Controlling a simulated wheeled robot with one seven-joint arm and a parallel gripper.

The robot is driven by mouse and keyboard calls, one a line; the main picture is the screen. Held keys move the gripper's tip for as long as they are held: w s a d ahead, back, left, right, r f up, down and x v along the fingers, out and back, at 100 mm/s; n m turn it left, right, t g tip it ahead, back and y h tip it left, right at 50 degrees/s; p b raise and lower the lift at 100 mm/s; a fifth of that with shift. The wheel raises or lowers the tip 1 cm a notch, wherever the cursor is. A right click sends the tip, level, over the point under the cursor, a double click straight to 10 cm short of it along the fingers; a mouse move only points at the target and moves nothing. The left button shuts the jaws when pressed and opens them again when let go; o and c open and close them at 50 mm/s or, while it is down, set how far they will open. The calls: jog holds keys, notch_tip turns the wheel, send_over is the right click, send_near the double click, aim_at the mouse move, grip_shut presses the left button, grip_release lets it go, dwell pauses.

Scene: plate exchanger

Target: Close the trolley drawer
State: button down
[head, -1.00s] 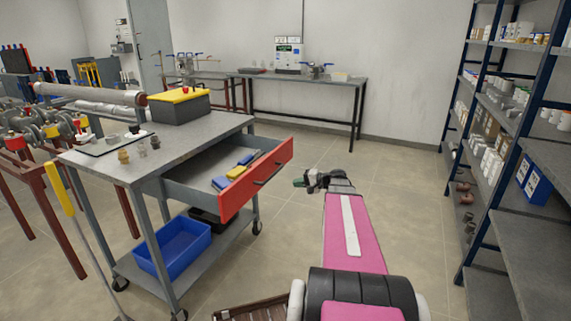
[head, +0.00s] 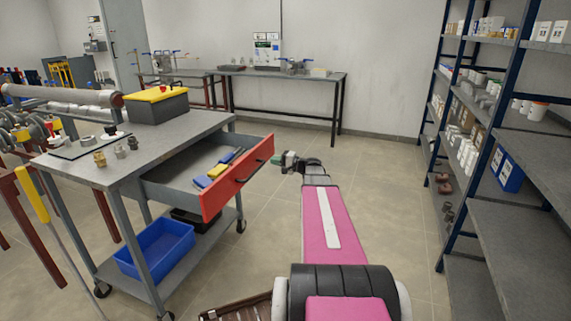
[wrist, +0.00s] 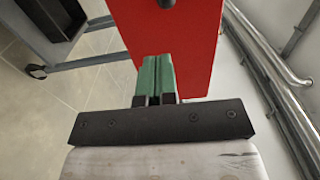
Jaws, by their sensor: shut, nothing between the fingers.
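The trolley (head: 125,158) is a grey table on castors at the left in the head view. Its drawer (head: 160,189) is pulled out and has a red front (head: 238,178) with a dark handle (head: 254,173). Blue and yellow items (head: 218,171) lie inside. My gripper (head: 277,159) is just right of the drawer front, close to its right end. In the wrist view the green fingers (wrist: 156,68) are together and empty, pointing at the red front (wrist: 170,35). I cannot tell whether they touch it.
Blue shelving (head: 500,150) stands at the right. A blue bin (head: 155,247) sits on the trolley's lower shelf. A workbench (head: 285,80) stands against the back wall.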

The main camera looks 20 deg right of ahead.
aim_at(262, 158)
jog(key=shift+x, duration=2)
jog(key=shift+w+a, duration=0.1)
jog(key=x, duration=2.8)
jog(key=shift+w, duration=0.1)
jog(key=shift+w+a+r, duration=0.1)
